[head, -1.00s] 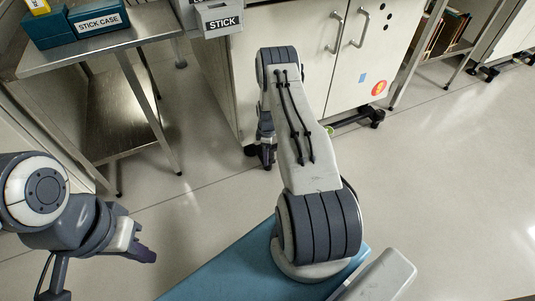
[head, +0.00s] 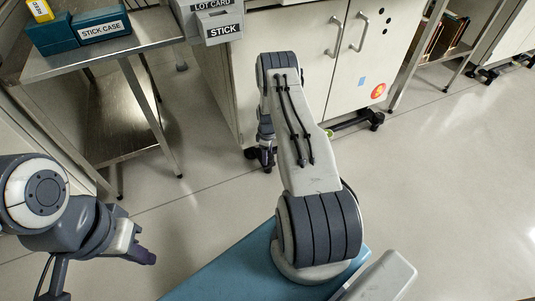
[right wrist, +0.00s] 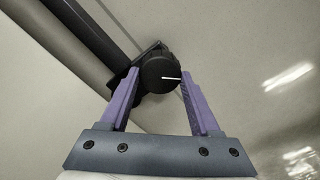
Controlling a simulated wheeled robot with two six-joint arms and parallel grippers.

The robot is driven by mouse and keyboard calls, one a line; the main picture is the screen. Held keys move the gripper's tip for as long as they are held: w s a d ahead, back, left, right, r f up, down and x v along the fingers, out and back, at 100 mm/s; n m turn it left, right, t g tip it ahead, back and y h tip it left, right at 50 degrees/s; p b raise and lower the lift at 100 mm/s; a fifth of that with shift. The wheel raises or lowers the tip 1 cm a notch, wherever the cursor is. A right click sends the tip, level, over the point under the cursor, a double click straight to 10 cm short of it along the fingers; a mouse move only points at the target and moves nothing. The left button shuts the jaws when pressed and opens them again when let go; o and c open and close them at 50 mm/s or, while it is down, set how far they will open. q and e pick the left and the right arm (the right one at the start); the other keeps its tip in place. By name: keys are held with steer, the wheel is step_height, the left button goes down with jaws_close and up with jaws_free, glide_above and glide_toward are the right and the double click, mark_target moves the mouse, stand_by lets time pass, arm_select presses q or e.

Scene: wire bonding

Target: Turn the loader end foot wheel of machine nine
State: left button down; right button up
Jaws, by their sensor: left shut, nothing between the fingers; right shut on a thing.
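The foot wheel (right wrist: 158,75) is a round black knob with a white line pointing right, seen in the right wrist view under a dark bracket. My right gripper (right wrist: 156,80) has its purple fingers on either side of the wheel and is shut on it. In the head view my right gripper (head: 265,158) is low at the near left corner of the white machine cabinet (head: 348,75); the wheel cannot be made out clearly there. My left gripper (head: 146,257) is shut and empty, above the floor at the lower left.
A steel cart (head: 102,45) with a teal stick case (head: 103,24) stands left of the cabinet. A grey bin labelled STICK (head: 221,27) hangs at the cabinet's upper left. A rack (head: 445,40) stands at the right. The floor (head: 440,170) at the right is clear.

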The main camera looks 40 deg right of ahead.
steer(key=m+p, duration=0.1)
steer(key=m, duration=0.4)
steer(key=shift+m, duration=0.3)
steer(key=m+p, duration=0.1)
steer(key=m, duration=0.4)
steer(key=shift+d, duration=0.1)
steer(key=m, duration=0.5)
steer(key=shift+m+p, duration=0.35)
steer(key=shift+m, duration=0.05)
steer(key=m, duration=0.4)
steer(key=shift+s+m, duration=0.1)
steer(key=shift+m, duration=0.3)
steer(key=o, duration=1.4)
steer(key=shift+r, duration=0.1)
